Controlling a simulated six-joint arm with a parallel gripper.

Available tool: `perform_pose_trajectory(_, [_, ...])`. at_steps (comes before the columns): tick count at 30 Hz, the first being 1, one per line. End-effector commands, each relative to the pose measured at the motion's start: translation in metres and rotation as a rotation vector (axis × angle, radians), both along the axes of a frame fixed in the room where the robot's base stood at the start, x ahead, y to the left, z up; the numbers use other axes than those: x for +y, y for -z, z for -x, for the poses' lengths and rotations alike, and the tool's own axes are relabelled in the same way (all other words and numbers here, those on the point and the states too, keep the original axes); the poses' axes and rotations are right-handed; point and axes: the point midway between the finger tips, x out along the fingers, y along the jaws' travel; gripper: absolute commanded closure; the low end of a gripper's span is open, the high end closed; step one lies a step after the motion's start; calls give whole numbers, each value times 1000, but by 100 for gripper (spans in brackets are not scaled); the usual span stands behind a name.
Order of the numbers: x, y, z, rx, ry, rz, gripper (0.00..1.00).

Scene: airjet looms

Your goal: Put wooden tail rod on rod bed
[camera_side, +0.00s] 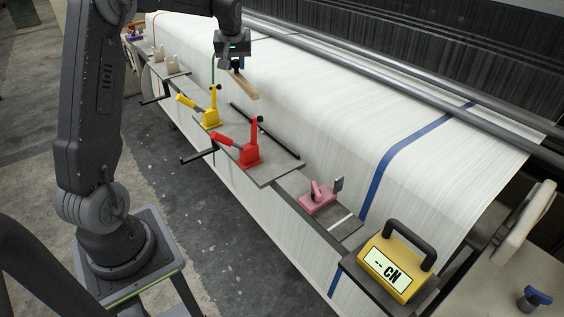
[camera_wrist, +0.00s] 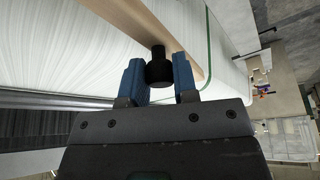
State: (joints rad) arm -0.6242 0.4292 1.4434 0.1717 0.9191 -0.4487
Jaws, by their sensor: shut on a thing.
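The wooden tail rod (camera_side: 243,84) is a slim light-brown bar, held above the white yarn sheet, its near end slanting down to the right in the side view. My gripper (camera_side: 237,67) points down and is shut on the rod by its black knob. In the wrist view, the black knob (camera_wrist: 158,68) sits between the blue fingers of my gripper (camera_wrist: 158,80), and the rod (camera_wrist: 150,25) runs diagonally beyond it. I cannot tell for certain which part is the rod bed; a grey plate (camera_side: 276,173) with a long black bar (camera_side: 264,131) lies below and right of the rod.
A yellow toggle clamp (camera_side: 211,117) and a red toggle clamp (camera_side: 249,155) stand near the plate. Beige blocks (camera_side: 172,65) stand at left. Long grey rails (camera_side: 380,82) cross behind.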

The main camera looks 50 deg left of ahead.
Motion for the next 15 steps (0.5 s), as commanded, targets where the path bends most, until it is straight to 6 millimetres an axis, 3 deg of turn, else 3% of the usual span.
perform_pose_trajectory(1, [-27, -8, -6, -2, 79, 2, 99])
perform_pose_trajectory(4, [-81, -21, -13, 0, 254, 5, 99])
perform_pose_trajectory(9, [-173, -39, -10, 0, 557, 6, 99])
perform_pose_trajectory(15, [-253, -52, 9, -7, 844, 1, 99])
